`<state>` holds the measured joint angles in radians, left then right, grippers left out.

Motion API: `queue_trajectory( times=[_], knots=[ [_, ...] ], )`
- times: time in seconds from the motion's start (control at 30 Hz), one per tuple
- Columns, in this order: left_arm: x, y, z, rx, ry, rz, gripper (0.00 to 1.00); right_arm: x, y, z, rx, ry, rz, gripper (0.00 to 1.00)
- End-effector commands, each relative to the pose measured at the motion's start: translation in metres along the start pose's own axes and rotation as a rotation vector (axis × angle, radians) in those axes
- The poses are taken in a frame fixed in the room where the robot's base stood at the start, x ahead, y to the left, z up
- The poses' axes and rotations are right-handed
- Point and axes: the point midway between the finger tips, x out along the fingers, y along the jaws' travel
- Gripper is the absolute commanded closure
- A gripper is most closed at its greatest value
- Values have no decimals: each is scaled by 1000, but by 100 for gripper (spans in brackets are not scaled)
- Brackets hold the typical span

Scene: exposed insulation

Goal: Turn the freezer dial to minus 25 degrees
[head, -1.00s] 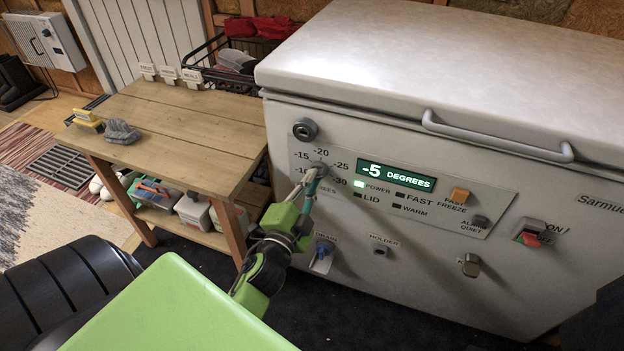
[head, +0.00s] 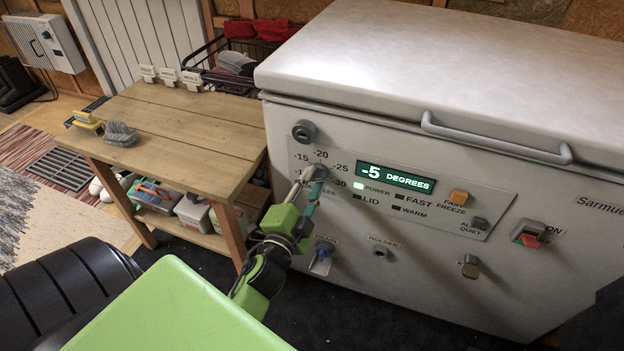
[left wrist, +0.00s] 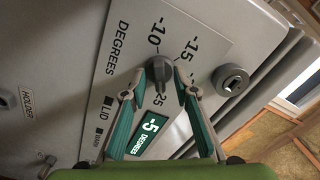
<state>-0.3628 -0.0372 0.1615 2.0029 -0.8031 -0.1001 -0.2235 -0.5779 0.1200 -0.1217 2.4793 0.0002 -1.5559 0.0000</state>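The freezer dial (head: 316,171) is a small grey knob at the left end of the freezer's control panel. In the left wrist view the dial (left wrist: 159,76) sits between my left gripper's fingertips. My left gripper (left wrist: 163,68) has teal-padded fingers that lean inward and appear shut on the dial's sides. In the head view the left gripper (head: 313,177) reaches the dial from below left and partly covers it and its scale. The display (head: 396,178) reads -5 degrees. Scale marks such as -15, -20, -25 and -30 ring the dial. My right gripper is not in view.
The white chest freezer (head: 450,70) has a handle (head: 495,137) on its lid. An orange fast-freeze button (head: 459,197), a power switch (head: 530,235) and a drain knob (head: 323,250) are on its front. A wooden bench (head: 180,135) stands close on the left.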

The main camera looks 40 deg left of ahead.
Motion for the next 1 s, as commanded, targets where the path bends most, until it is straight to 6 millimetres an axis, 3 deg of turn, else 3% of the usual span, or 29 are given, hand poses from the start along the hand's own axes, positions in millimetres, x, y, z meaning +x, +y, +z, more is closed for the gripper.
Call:
queue_trajectory(
  times=[0.17,0.43,0.6,1.0],
  knots=[
    [0,-15,-9,5,5,-3,73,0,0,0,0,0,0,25],
    [1,-63,-38,5,14,-13,72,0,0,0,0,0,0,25],
    [1,-82,-48,2,9,-9,73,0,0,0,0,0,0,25],
    [0,-86,-51,0,3,-1,73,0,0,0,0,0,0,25]
  ],
)
